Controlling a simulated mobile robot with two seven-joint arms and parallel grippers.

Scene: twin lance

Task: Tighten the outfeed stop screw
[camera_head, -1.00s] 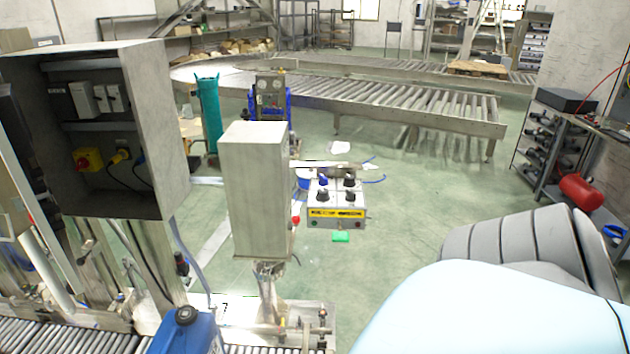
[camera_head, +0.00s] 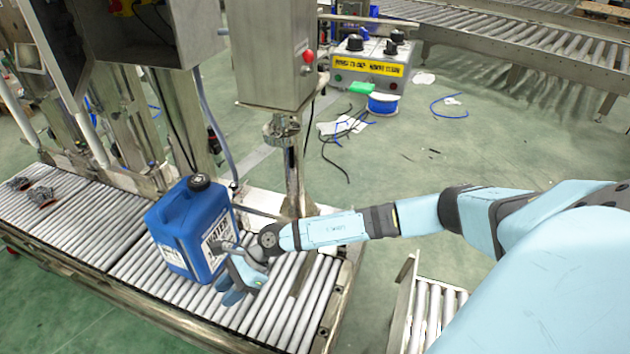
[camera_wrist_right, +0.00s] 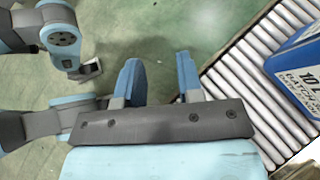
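I cannot make out the stop screw in the head view; my right forearm covers part of the conveyor's end. My right gripper (camera_head: 236,286) appears in front of the roller conveyor (camera_head: 318,305), just right of the blue jerrycan (camera_head: 192,228). In the right wrist view the right gripper (camera_wrist_right: 158,75) has its two blue fingers apart, with only green floor seen between them. The jerrycan (camera_wrist_right: 302,72) and conveyor rollers (camera_wrist_right: 243,72) are to the right there. My left gripper is not clearly seen in either view.
A steel post (camera_head: 291,175) under a grey box with a red button (camera_head: 308,57) stands behind the conveyor. A control box with a yellow label (camera_head: 368,68) and a blue spool (camera_head: 383,104) are beyond. Cables lie on the floor. Another roller section (camera_head: 430,310) is at the lower right.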

